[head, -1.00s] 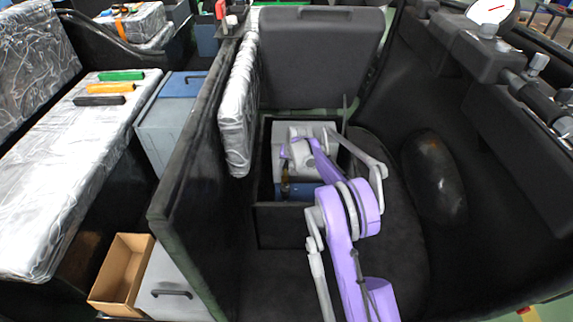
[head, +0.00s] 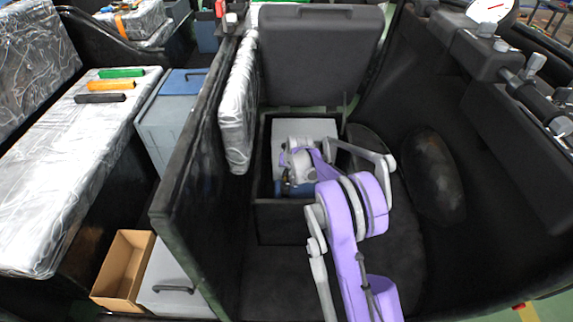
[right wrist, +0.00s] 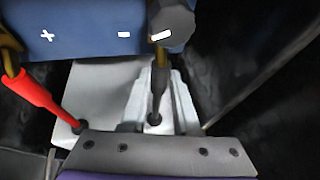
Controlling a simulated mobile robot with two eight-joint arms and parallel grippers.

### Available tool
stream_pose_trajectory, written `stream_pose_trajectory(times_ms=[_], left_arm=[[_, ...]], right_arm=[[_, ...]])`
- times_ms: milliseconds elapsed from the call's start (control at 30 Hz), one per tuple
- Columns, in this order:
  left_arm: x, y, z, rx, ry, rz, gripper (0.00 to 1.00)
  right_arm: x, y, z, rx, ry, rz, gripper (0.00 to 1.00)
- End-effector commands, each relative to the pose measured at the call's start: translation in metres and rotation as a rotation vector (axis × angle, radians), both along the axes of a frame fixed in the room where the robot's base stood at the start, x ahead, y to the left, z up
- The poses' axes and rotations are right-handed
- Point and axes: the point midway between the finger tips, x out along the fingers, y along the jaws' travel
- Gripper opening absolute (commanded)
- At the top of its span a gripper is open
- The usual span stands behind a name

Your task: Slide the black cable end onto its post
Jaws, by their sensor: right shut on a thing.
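A blue battery (right wrist: 80,30) with white plus and minus marks fills the top of the right wrist view. A small part of the battery (head: 300,190) shows below my gripper in the head view. My right gripper (head: 296,168) is over it, inside the open box. In the right wrist view its pale fingers (right wrist: 157,95) are shut around the black cable (right wrist: 158,78). The cable's dark end (right wrist: 172,26) is at the battery edge near the minus mark. The post is hidden, so I cannot tell whether the end is around it. My left gripper is out of view.
A red cable (right wrist: 38,92) runs down the left of the right wrist view. The dark open box (head: 285,222) encloses the battery, with its raised lid (head: 320,55) behind. A foil-wrapped panel (head: 238,110) stands close on the left.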

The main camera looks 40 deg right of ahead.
Motion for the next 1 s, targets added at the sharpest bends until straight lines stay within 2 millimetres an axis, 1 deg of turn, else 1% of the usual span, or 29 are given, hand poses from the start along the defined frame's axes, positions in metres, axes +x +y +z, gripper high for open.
stream_pose_trajectory(times_ms=[33, 267, 300, 433, 767, 867, 1000], left_arm=[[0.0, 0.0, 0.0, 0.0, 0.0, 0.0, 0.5], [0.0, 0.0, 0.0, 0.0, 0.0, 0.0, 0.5], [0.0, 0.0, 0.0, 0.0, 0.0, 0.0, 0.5], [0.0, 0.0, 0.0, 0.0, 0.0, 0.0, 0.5], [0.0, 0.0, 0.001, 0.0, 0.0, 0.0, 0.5], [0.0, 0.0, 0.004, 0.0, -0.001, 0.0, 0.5], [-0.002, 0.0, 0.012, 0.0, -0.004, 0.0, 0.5]], right_arm=[[-0.003, 0.003, -0.001, 0.005, 0.008, 0.002, 0.0], [-0.003, 0.004, -0.002, 0.007, 0.011, 0.003, 0.0], [-0.003, 0.004, -0.002, 0.007, 0.011, 0.003, 0.36], [-0.003, 0.003, -0.001, 0.005, 0.008, 0.002, 0.59], [-0.003, 0.002, 0.001, 0.004, 0.007, 0.002, 0.59], [-0.007, 0.003, 0.01, 0.003, 0.006, 0.002, 0.59], [-0.017, 0.006, 0.035, 0.003, 0.006, 0.002, 0.59]])
